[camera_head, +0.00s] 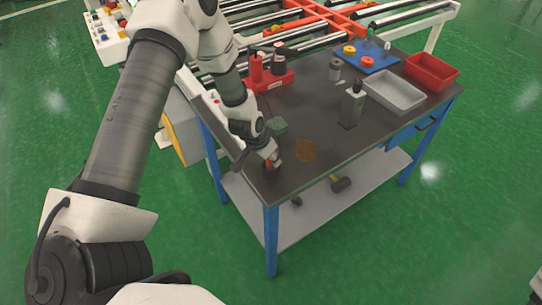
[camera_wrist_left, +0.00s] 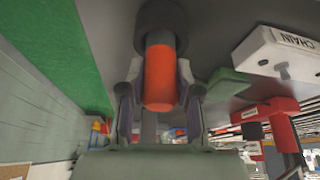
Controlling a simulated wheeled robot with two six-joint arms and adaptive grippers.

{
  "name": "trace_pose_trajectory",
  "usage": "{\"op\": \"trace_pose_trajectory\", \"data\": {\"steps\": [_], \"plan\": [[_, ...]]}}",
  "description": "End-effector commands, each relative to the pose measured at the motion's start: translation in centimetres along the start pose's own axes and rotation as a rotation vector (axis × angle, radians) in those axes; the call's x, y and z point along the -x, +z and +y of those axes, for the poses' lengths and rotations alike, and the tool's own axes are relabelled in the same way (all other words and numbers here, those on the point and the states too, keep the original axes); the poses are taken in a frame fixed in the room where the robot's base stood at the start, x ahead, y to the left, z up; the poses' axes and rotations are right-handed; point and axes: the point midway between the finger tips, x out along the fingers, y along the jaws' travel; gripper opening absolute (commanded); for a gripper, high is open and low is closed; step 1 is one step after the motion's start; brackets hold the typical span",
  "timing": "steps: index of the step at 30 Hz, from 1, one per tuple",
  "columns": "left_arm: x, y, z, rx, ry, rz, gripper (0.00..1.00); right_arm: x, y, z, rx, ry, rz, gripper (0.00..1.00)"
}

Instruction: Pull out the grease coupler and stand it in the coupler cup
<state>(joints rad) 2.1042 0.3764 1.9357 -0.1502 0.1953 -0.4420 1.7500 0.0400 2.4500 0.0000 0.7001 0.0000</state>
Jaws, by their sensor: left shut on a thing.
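My left gripper (camera_head: 272,160) is low at the near left corner of the dark tabletop in the head view. In the left wrist view the left gripper (camera_wrist_left: 158,105) is shut on an orange-red cylinder, which looks like the grease coupler (camera_wrist_left: 159,75). A grey section and a dark round part (camera_wrist_left: 160,18), possibly the coupler cup, show at its far end against the tabletop. I cannot tell whether the coupler is seated inside that dark part or only touches it. In the head view the arm and fingers mostly hide the coupler. My right gripper is not in view.
A green block (camera_head: 278,126) stands close to the left gripper. A brown round patch (camera_head: 306,150) is to the right.

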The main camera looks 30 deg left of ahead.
Motion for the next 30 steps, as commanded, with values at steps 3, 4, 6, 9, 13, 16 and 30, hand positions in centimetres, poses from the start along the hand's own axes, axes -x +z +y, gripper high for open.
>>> {"op": "trace_pose_trajectory", "data": {"steps": [3,4,6,9,13,16,30], "plan": [[-0.4,0.1,0.0,0.0,0.0,0.0,0.0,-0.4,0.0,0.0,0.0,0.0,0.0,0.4],[-0.5,0.2,0.0,0.0,0.0,0.0,0.0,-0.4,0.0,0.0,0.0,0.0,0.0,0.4],[-0.6,0.2,0.0,0.0,0.0,0.0,0.0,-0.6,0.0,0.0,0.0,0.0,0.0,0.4],[-0.8,0.3,0.0,0.0,0.0,0.0,0.0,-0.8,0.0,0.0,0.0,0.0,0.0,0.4],[-1.1,0.5,0.0,0.0,0.0,0.0,0.0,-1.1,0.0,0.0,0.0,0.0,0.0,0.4],[-1.4,0.6,0.0,0.0,0.0,0.0,0.0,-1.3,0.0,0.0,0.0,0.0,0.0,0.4],[-1.5,0.7,0.0,0.0,0.0,0.0,0.61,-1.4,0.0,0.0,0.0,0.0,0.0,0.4]]}}
